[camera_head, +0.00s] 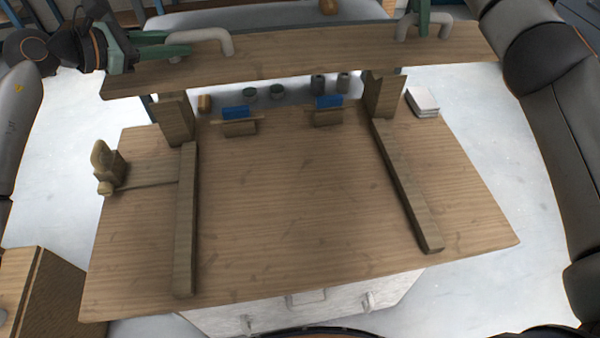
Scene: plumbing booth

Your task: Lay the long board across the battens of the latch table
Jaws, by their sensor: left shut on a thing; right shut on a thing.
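The long board (300,56) spans the far side of the view, raised above the back of the latch table (300,220). It has a grey handle near each end: a left handle (222,38) and a right handle (440,22). My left gripper (186,43) is shut on the left handle. My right gripper (421,22) is shut at the right handle; its fingers are partly cut off by the top edge. The left batten (186,220) and right batten (408,185) lie bare on the table, running front to back. Wooden posts (175,120) (384,97) stand at their far ends.
A wooden latch piece (108,168) sits at the table's left edge. A wooden box (45,295) stands at front left. The tabletop between the battens is clear.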

